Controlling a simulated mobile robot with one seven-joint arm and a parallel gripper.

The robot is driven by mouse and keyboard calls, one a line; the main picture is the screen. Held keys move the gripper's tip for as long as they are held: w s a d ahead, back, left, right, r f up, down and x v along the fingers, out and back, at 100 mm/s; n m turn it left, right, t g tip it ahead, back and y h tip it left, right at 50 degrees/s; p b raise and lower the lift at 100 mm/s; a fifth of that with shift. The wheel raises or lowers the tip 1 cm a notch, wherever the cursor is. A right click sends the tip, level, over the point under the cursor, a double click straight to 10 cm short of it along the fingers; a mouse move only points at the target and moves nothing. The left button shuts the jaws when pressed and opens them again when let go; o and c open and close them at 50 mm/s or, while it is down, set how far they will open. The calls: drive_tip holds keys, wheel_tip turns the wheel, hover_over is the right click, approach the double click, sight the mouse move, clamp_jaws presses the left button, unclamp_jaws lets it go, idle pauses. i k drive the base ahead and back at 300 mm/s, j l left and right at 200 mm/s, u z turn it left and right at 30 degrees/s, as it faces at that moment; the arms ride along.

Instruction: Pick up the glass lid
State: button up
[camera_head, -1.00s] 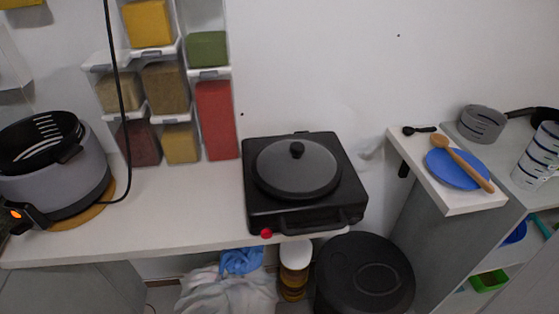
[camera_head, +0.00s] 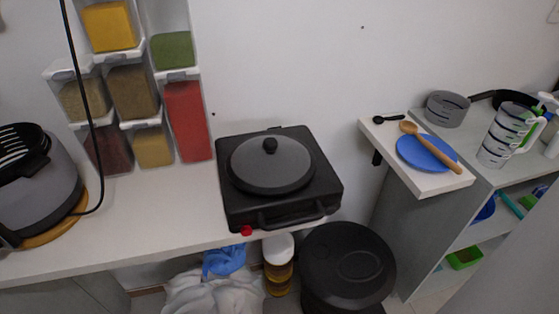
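A round grey lid (camera_head: 262,170) with a dark knob (camera_head: 269,145) sits on a square black cooker (camera_head: 317,200) on the white counter. It is the only such lid on the counter, and I cannot tell whether it is glass. The cooker has a handle along its front and a red knob (camera_head: 246,231) at its front left corner. My gripper does not show in this view.
Spice dispensers (camera_head: 187,120) stand behind the counter (camera_head: 140,215) to the left of the cooker. A grey fryer (camera_head: 50,190) with a black cord is at far left. A shelf at right holds a blue plate (camera_head: 418,157) and wooden spoon (camera_head: 440,152). A black bin (camera_head: 345,265) stands below.

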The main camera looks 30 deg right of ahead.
sight(267, 165)
drive_tip(key=j+z, duration=0.4)
drive_tip(key=k+j+z, duration=0.2)
drive_tip(key=z, duration=0.25)
drive_tip(key=i+j+z, duration=0.15)
drive_tip(key=i, duration=0.15)
drive_tip(key=i+j+z, duration=0.2)
drive_tip(key=i+l, duration=0.1)
